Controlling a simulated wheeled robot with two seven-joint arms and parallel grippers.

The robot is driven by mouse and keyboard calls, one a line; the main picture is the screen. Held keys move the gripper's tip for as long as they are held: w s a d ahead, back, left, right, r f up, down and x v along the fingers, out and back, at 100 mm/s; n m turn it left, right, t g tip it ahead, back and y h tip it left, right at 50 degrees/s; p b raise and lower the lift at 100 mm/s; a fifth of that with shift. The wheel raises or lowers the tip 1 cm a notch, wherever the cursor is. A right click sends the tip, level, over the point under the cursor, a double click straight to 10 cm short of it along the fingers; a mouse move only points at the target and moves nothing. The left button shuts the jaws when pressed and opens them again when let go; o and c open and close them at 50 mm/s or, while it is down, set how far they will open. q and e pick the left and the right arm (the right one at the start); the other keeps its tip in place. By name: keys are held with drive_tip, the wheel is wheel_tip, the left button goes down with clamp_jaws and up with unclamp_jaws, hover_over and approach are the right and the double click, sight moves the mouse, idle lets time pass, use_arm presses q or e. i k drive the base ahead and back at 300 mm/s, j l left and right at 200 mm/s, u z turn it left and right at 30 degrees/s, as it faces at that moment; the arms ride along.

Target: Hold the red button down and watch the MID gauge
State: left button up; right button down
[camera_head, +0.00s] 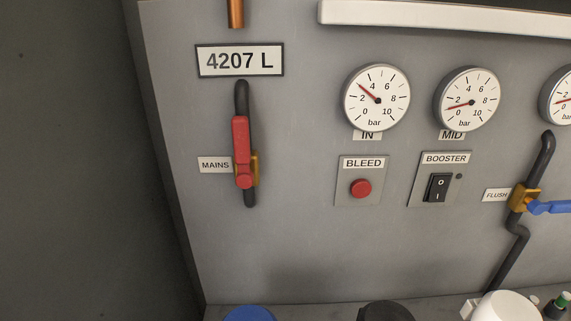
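The red button (360,188) sits on a grey plate labelled BLEED, in the middle of the panel. Nothing touches it, and I cannot tell how far in it stands. The MID gauge (467,99) is a round white dial in bar, up and to the right of the button. Its red needle points left and slightly down, between 0 and 2, at about 1. The IN gauge (376,97) beside it has its needle between 2 and 4, at about 3. Neither of my grippers is in view.
A red-handled MAINS valve (242,150) is at left under a 4207 L display (240,60). A BOOSTER rocker switch (438,187) is right of the button. A blue-handled FLUSH valve (550,207) is farther right. Blue, black and white objects (500,307) show along the bottom edge.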

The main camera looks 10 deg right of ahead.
sight(359, 188)
drive_tip(key=z, duration=0.95)
